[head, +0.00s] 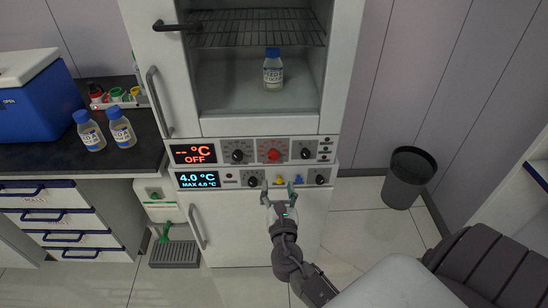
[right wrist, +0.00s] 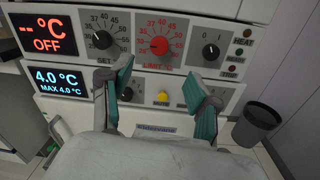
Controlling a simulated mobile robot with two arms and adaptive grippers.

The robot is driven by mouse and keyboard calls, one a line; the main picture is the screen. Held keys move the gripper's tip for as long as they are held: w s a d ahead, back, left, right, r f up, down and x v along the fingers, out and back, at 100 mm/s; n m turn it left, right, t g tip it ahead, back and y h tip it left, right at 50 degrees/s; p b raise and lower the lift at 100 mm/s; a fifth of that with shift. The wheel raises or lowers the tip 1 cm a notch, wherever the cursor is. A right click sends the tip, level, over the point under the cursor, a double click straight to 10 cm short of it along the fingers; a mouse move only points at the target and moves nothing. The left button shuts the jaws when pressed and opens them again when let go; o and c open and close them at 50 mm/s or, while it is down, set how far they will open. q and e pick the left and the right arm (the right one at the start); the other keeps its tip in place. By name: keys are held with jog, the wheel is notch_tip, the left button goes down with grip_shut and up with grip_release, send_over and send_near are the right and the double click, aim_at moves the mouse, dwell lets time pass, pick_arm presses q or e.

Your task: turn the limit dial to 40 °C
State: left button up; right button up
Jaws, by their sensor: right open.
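The red limit dial (head: 273,155) sits in the middle of the upper control panel, and it shows with its LIMIT scale in the right wrist view (right wrist: 159,45). Its exact setting is too small to read. The upper display (head: 193,153) reads "-- °C OFF". My right gripper (head: 278,188) is open and empty in front of the lower panel, below the dial. In the right wrist view its two green-padded fingers (right wrist: 160,78) stand apart, below and either side of the dial, not visibly touching it. My left gripper is not in view.
A black set knob (right wrist: 102,39) lies left of the dial and a 0/1 switch (right wrist: 211,52) right. The lower display (right wrist: 64,80) reads 4.0 °C. A labelled bottle (head: 273,71) stands in the open chamber above. A bin (head: 406,178) stands right.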

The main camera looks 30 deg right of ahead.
aim_at(274, 157)
jog(key=p+x, duration=0.1)
jog(key=x, duration=1.1)
jog(key=shift+f, duration=0.15)
